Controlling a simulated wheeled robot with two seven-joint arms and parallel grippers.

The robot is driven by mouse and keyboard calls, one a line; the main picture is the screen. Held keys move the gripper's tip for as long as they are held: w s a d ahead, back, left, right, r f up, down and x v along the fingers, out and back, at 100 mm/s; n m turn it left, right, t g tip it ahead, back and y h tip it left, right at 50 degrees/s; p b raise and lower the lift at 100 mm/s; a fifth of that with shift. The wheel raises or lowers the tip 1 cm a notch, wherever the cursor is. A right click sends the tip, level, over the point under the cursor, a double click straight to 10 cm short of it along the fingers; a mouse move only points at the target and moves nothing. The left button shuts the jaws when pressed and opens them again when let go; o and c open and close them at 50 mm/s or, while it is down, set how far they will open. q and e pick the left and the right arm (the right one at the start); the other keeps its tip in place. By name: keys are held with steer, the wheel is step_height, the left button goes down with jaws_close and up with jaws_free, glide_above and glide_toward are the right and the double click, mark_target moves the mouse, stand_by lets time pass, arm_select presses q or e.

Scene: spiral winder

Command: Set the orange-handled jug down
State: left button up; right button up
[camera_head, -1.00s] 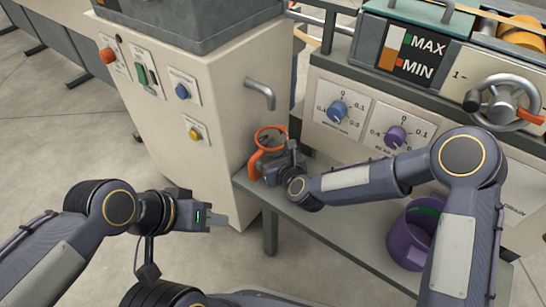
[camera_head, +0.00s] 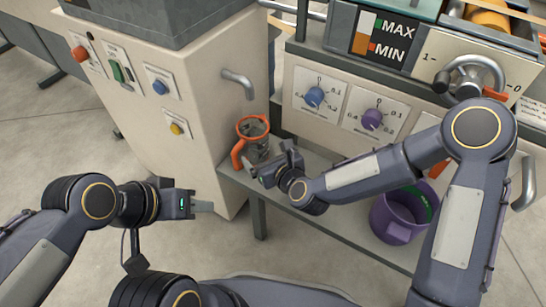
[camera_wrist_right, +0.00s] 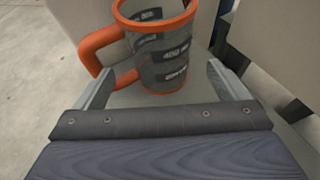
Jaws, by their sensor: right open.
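The clear jug (camera_head: 257,148) with the orange rim and handle stands upright on the left end of the grey shelf (camera_head: 330,212), below the bent spout. In the right wrist view the jug (camera_wrist_right: 165,50) shows dark printed markings, and its handle points left. My right gripper (camera_head: 250,172) is open just in front of the jug. Its two fingers (camera_wrist_right: 160,85) are spread wide with nothing held, and the jug is just beyond their tips. My left gripper (camera_head: 205,206) hangs in free space left of the shelf; its finger gap cannot be made out.
A bent metal spout (camera_head: 238,80) juts from the beige cabinet (camera_head: 205,130) above the jug. A purple bucket (camera_head: 395,220) stands on the shelf to the right, close to my right arm. A panel with blue (camera_head: 314,97) and purple (camera_head: 372,119) knobs rises behind the shelf.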

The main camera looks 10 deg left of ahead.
steer(key=v, duration=0.4)
steer(key=shift+s+d+p, duration=0.1)
steer(key=shift+s+p, duration=0.05)
steer(key=shift+p, duration=0.15)
steer(key=s+d+r+n+g+h, duration=0.1)
steer(key=s+d+r+n+h, duration=0.1)
steer(key=d+r+n, duration=0.5)
steer(key=s+d+r+n+g+h, duration=0.1)
steer(key=s+d+r+n, duration=0.1)
steer(key=d+n, duration=0.8)
steer(key=s+d+r+n+g+h, duration=0.1)
steer(key=s+d+r+n+g, duration=0.1)
steer(key=s+d+n, duration=0.7)
steer(key=s+d, duration=0.3)
steer(key=s, duration=0.4)
steer(key=shift+d+r+g+h, duration=0.15)
steer(key=shift+d+g+h, duration=0.15)
steer(key=shift+h, duration=0.1)
